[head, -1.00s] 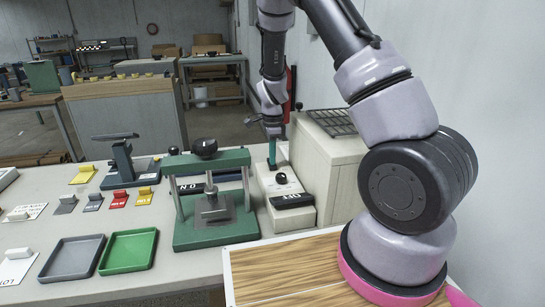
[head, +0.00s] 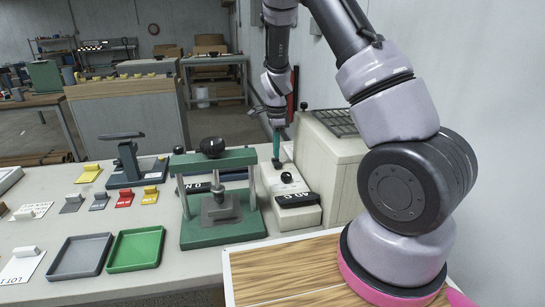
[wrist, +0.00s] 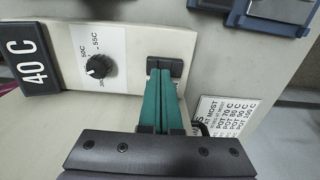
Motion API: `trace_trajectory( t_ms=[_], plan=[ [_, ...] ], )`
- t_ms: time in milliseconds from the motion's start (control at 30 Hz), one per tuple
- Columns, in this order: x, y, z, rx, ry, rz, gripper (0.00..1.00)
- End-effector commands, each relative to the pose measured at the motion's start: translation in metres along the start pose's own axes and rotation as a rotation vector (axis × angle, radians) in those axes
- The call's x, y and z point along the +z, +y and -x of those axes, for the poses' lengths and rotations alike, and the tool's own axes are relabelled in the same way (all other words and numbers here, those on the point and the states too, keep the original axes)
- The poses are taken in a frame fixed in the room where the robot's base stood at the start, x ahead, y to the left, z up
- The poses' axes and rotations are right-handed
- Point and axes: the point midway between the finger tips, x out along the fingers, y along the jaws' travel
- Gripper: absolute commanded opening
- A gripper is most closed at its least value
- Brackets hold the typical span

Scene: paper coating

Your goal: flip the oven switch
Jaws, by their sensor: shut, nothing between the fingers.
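The oven's pale control box (head: 310,217) stands on the bench beside the larger oven body (head: 330,166). In the wrist view its panel (wrist: 128,42) carries a black dial (wrist: 99,66) marked around 50C and 55C and a black "40 C" display (wrist: 28,61). A dark switch (wrist: 176,66) sits at the panel's end. My gripper (wrist: 160,72) is shut and empty, its teal fingertips at the switch and covering part of it. I cannot tell whether they touch. In the head view my gripper (head: 276,156) points down over the far end of the box.
A green press (head: 222,232) stands left of the box. A grey tray (head: 80,256), a green tray (head: 135,250) and several small coloured blocks are further left. The oven body is close on the right. A printed label (wrist: 219,125) shows near my fingers.

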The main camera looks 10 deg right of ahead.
Motion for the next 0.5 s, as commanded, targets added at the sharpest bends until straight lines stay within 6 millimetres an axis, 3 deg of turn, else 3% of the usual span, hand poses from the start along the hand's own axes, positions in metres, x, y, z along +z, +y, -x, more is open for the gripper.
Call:
trace_trajectory(
  t_ms=[67,500],
  plan=[
    [-0.010,-0.001,0.017,-0.005,-0.002,-0.005,0.00],
    [-0.010,0.000,0.101,-0.003,-0.003,-0.005,0.00]
  ],
)
